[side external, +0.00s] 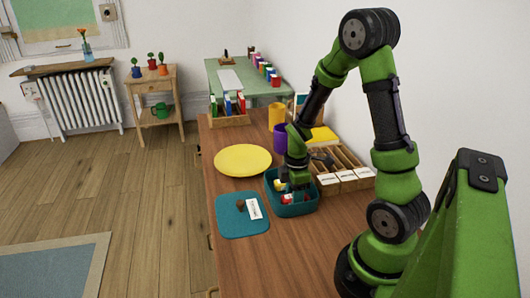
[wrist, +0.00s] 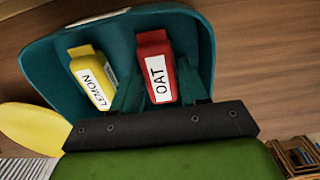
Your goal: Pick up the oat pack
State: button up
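The oat pack (wrist: 154,52) is red with a white label reading OAT. It lies in a teal bin (wrist: 207,45); the bin also shows in the side external view (side external: 300,211). A yellow lemon pack (wrist: 88,72) lies to its left in the same bin. My gripper (wrist: 160,84) is open and reaches down into the bin. Its two fingers appear on either side of the oat pack's near part, with the pack apparently not gripped. In the side external view my gripper (side external: 290,188) partly hides the packs.
A yellow plate (side external: 242,160) and a teal mat (side external: 231,224) with a white label card (side external: 254,209) lie left of the bin. A wooden divided rack (side external: 348,178) stands close on the right. Purple (side external: 280,139) and yellow (side external: 276,115) cups stand behind.

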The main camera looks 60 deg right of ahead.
jog(key=c, duration=0.6)
jog(key=shift+c, duration=0.2)
